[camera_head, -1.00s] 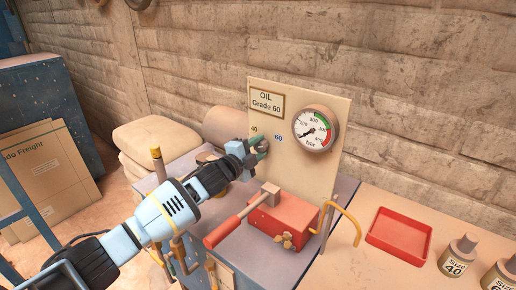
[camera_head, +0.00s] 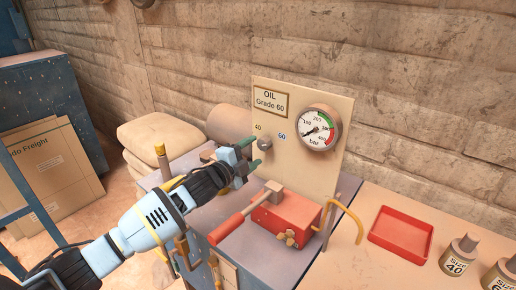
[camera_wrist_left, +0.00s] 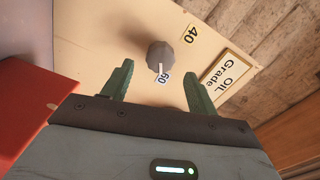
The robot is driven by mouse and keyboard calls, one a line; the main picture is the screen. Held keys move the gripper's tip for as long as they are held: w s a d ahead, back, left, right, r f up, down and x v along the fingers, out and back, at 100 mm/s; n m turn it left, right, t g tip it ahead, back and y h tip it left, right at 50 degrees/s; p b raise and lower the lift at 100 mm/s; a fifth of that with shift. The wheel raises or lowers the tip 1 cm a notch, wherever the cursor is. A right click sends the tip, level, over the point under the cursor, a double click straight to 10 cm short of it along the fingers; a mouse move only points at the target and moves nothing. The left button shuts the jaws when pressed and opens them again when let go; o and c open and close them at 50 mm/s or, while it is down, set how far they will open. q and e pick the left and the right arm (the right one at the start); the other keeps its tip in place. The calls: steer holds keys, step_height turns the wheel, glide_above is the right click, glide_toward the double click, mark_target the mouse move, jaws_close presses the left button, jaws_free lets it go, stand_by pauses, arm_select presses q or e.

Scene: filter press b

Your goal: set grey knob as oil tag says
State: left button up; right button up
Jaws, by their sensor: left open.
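The oil tag (camera_head: 270,101) on the cream panel (camera_head: 301,170) reads "OIL Grade 60". Below it the grey knob (camera_head: 264,143) sits between the marks 40 (camera_head: 258,127) and 60 (camera_head: 282,136). In the left wrist view the knob (camera_wrist_left: 160,55) shows a pale pointer line directed at the 60 mark (camera_wrist_left: 163,78). My left gripper (camera_head: 252,152) is open and empty, in front of the knob and apart from it. Its two green fingers (camera_wrist_left: 154,88) show in the wrist view, with the knob beyond them. My right gripper is not in view.
A pressure gauge (camera_head: 318,128) is on the panel, right of the knob. A red pump box (camera_head: 287,219) with a red-handled lever (camera_head: 236,224) stands below.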

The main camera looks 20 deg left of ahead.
arm_select(q)
steer(key=v, duration=0.3)
stand_by(0.5)
